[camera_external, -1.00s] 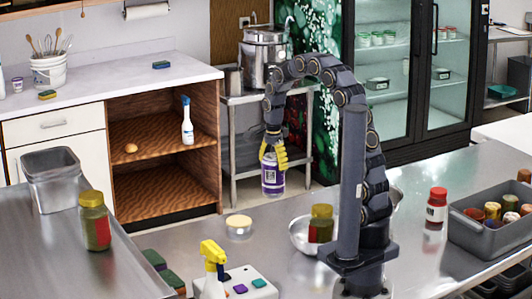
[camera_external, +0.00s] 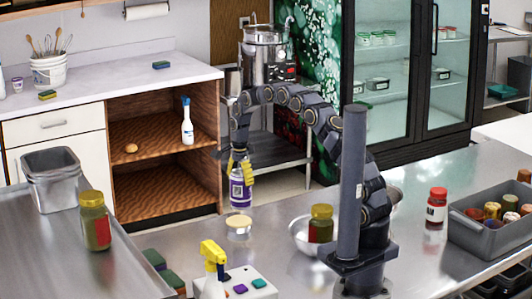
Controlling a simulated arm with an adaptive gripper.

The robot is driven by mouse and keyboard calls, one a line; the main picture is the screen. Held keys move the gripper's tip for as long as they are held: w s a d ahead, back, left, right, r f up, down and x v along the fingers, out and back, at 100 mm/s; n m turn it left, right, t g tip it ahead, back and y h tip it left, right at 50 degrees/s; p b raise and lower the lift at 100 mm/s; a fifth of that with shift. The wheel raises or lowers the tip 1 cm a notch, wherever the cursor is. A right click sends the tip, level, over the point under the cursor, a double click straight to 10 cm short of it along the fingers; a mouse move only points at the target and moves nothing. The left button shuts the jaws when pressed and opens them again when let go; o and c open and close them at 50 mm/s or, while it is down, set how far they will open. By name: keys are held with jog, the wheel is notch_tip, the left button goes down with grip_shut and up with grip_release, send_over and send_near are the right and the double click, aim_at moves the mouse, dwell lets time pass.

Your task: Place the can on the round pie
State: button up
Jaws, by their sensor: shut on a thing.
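My gripper (camera_external: 240,166) has yellow fingers and is shut on a purple and white can (camera_external: 240,193). It holds the can upright from above. The round pie (camera_external: 239,225) is a small pale disc with a light top on the metal counter. The can is directly above the pie in this view, its lower end close to the pie's top. I cannot tell whether the two touch.
A metal bowl (camera_external: 301,238) and a jar with a yellow lid (camera_external: 320,224) stand right of the pie. A spray bottle (camera_external: 213,266) and a white block with coloured pieces (camera_external: 250,286) are in front. A grey bin (camera_external: 485,238) with several jars is at right.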

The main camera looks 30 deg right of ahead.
aim_at(238, 191)
jog(key=shift+w+a+f, duration=0.1)
jog(key=shift+w+f, duration=0.45)
jog(key=shift+f, duration=1.65)
jog(key=shift+f, duration=0.1)
jog(key=o, duration=1.1)
